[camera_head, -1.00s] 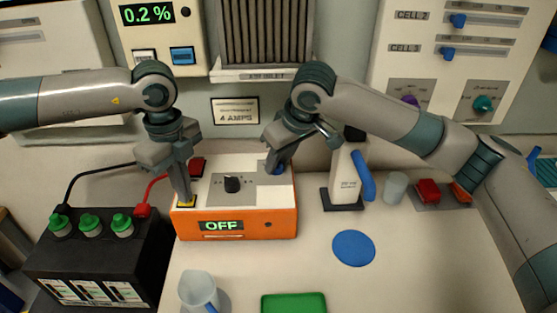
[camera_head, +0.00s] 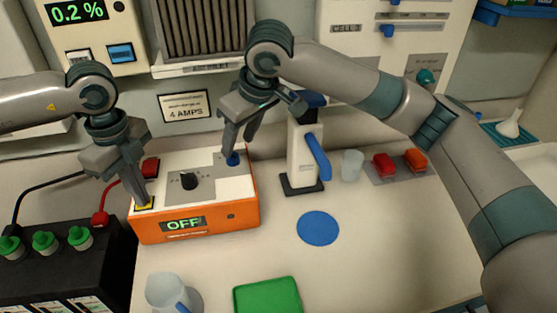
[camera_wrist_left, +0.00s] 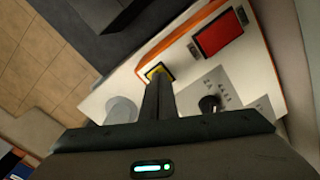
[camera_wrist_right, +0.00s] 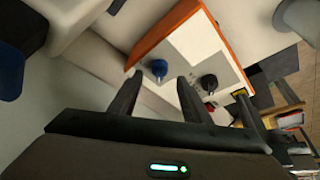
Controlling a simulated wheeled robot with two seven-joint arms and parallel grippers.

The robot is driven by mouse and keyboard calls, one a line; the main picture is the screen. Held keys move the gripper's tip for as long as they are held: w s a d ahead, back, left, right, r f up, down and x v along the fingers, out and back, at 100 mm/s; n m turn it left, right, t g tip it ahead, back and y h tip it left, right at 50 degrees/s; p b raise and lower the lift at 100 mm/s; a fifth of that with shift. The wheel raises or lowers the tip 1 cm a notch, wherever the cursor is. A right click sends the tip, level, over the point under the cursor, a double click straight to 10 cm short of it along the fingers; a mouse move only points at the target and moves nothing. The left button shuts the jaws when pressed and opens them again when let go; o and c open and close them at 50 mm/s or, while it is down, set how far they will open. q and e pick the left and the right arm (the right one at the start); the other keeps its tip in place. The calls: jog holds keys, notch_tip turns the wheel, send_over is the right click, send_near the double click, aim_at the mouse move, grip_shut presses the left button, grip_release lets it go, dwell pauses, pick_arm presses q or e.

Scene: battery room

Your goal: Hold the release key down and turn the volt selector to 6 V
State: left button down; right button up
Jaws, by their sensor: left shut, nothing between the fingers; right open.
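The white and orange box (camera_head: 245,212) stands on the bench, its front display (camera_head: 183,224) reading OFF. A yellow-edged key (camera_head: 151,203) is at its front left corner and also shows in the left wrist view (camera_wrist_left: 162,69). My left gripper (camera_head: 143,202) is shut and points down with its tips at this key, partly covering it; whether it is pressed I cannot tell. A black knob (camera_head: 189,181) sits mid-panel. A blue knob (camera_head: 233,159) is at the back right. My right gripper (camera_wrist_right: 158,80) is open, its fingers either side of the blue knob (camera_wrist_right: 158,68). Which knob is the volt selector I cannot read.
A black battery (camera_head: 60,275) with green caps stands left. A white stand with a blue handle (camera_head: 318,158), a blue disc (camera_head: 318,228), a green tray (camera_head: 268,297) and a clear cup (camera_head: 165,291) are on the bench.

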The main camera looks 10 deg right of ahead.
jog(key=s+d, duration=0.6)
jog(key=s, duration=0.3)
jog(key=shift+d+f, duration=0.2)
jog(key=shift+d, duration=0.2)
jog(key=shift+s+r, duration=0.1)
jog(key=v, duration=1.1)
jog(key=shift+r, duration=0.4)
jog(key=shift+s+d, duration=0.1)
pick_arm(q)
jog(key=shift+r+p, duration=0.5)
jog(key=shift+r, duration=1.8)
pick_arm(e)
jog(key=shift+r, duration=0.45)
pick_arm(q)
jog(key=shift+r, duration=0.1)
pick_arm(e)
jog(key=shift+r, duration=0.1)
